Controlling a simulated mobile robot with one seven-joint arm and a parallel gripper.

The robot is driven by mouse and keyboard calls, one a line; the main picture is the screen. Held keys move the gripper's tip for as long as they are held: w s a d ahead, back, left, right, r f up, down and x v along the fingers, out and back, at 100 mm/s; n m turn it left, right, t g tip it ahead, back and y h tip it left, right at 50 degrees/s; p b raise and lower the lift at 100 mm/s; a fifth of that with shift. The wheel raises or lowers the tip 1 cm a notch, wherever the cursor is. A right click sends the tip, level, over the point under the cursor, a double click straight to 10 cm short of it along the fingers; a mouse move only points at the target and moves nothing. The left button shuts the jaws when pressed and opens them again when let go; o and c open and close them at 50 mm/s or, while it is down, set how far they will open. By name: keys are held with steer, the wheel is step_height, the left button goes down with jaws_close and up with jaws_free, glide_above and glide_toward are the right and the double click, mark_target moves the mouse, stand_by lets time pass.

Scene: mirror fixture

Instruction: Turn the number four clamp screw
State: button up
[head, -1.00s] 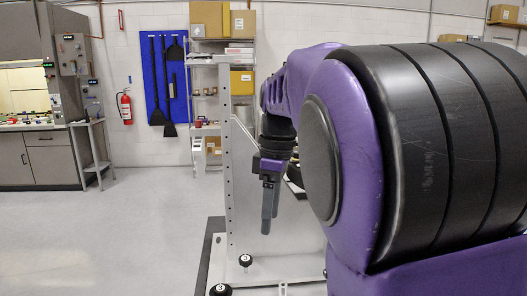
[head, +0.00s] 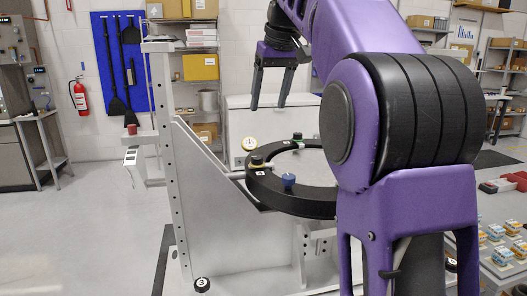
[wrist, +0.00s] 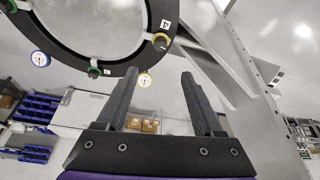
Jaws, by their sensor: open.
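The black mirror ring (head: 318,207) lies flat on the white fixture in the head view; its curve fills the upper left of the wrist view (wrist: 104,98). A yellow-and-black clamp screw knob (head: 256,160) stands on its left side beside a white label. In the wrist view this yellow knob (wrist: 160,42) sits by a label reading 4 (wrist: 165,24). A blue knob (head: 288,180) and a green one (head: 297,136) are also on the ring. My gripper (head: 268,107) is open and empty, above the ring and apart from the knobs. Its fingers also show in the wrist view (wrist: 159,78).
A tall perforated post (head: 165,130) and slanted white plate stand left of the ring. A yellow-rimmed dial (head: 249,143) sits close to the yellow knob. My arm hides the ring's right side.

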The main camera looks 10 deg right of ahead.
mark_target(257, 157)
steer(key=b+x, duration=0.3)
steer(key=x, duration=1.3)
steer(key=shift+f, duration=0.1)
jaws_close()
